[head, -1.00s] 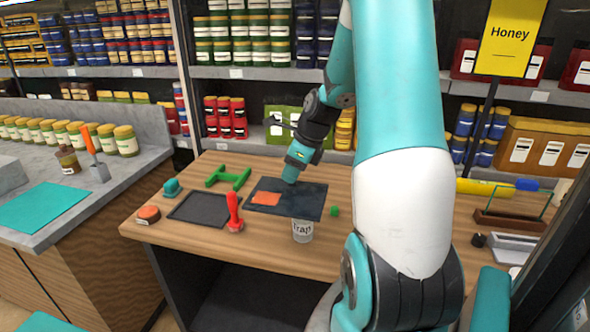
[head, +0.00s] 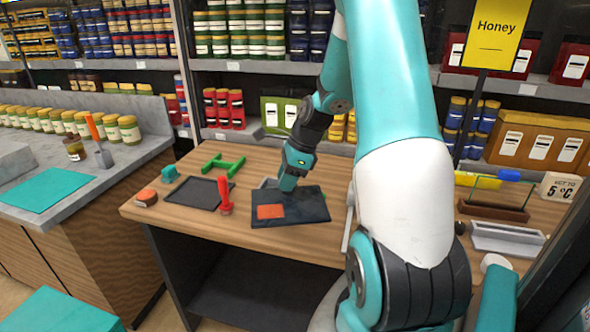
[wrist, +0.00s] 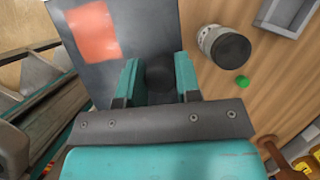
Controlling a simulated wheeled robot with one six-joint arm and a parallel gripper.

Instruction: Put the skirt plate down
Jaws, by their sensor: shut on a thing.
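The skirt plate appears to be the dark flat plate (head: 305,207) with an orange patch on its left part, at the middle of the wooden table in the head view. In the wrist view the plate (wrist: 130,35) spreads beyond my fingers. My gripper (head: 287,187) points down onto it, and in the wrist view its teal fingers (wrist: 158,78) are shut around a black knob on the plate. The plate looks level and hides the table behind it. Whether its underside touches the table cannot be told.
Left of the plate are a red-handled tool (head: 225,196), a dark flat tray (head: 200,193) and a green bracket (head: 223,165). A black-topped pot (wrist: 222,45) and a green piece (wrist: 242,81) are beside the plate in the wrist view. Bare wood (head: 165,222) shows at the front left.

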